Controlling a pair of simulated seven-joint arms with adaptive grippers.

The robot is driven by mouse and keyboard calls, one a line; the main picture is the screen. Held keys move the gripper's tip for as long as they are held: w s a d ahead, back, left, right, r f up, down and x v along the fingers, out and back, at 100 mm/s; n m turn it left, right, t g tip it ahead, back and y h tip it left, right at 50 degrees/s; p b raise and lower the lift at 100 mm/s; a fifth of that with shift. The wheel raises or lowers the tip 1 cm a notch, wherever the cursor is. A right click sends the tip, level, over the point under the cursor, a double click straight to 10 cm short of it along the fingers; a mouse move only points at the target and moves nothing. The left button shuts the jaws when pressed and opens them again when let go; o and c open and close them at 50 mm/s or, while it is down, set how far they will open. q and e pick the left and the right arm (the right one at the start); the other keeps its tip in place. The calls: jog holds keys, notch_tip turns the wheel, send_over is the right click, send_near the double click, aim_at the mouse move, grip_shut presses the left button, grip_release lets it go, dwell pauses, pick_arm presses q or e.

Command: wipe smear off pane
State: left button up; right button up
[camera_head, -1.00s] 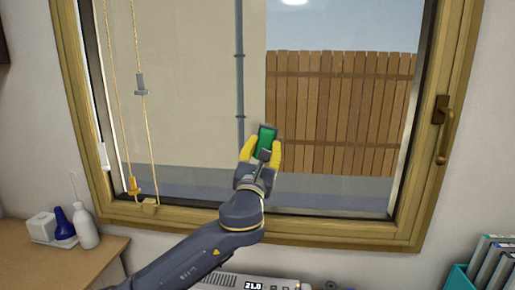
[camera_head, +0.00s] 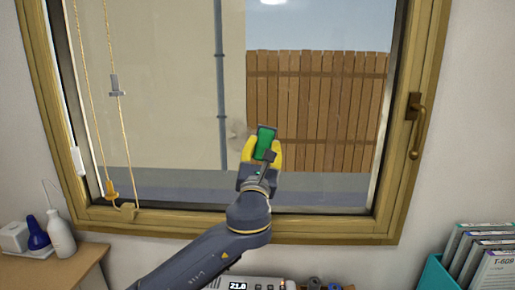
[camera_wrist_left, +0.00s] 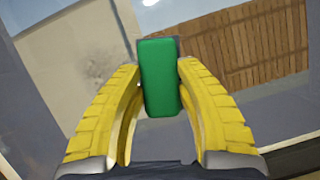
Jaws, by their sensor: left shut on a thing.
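The window pane (camera_head: 170,75) fills the middle of the head view in a wooden frame. A faint grey smear (camera_head: 238,130) shows on it just left of my gripper; it also shows in the left wrist view (camera_wrist_left: 95,66), left of the fingers. My left gripper (camera_head: 262,152) has yellow fingers shut on a green block (camera_head: 266,140). In the left wrist view the block (camera_wrist_left: 160,80) stands upright between the fingertips. The block is in front of the lower pane; I cannot tell whether it touches the glass. My right gripper is not in view.
Blind cords (camera_head: 118,120) hang at the pane's left side. A window handle (camera_head: 415,125) sticks out on the right frame. Bottles (camera_head: 60,236) stand on a wooden surface at lower left. A teal file holder (camera_head: 437,278) is at lower right.

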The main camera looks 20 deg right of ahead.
aim_at(263, 134)
pick_arm(q)
jog(key=shift+w+r, duration=0.15)
jog(key=shift+r, duration=0.95)
jog(key=shift+w+a, duration=0.45)
jog(key=shift+a, duration=0.45)
jog(key=shift+w+a, duration=0.4)
jog(key=shift+a, duration=0.45)
jog(key=shift+a, duration=0.1)
jog(key=shift+w+a, duration=0.6)
jog(key=shift+a, duration=0.4)
jog(key=shift+w+a, duration=0.55)
jog(key=shift+a, duration=0.5)
jog(key=shift+w+a, duration=0.6)
jog(key=shift+a, duration=0.4)
jog(key=shift+s+r, duration=0.1)
jog(key=shift+r, duration=0.8)
jog(key=shift+s+d, duration=0.6)
jog(key=shift+d, duration=0.55)
jog(key=shift+s+d, duration=0.55)
jog(key=shift+d, duration=0.55)
jog(key=shift+s+d, duration=0.6)
jog(key=shift+d, duration=0.55)
jog(key=shift+d, duration=0.1)
jog(key=shift+s+d, duration=0.4)
jog(key=shift+d, duration=0.35)
jog(key=shift+s+d, duration=0.35)
jog(key=shift+d, duration=0.35)
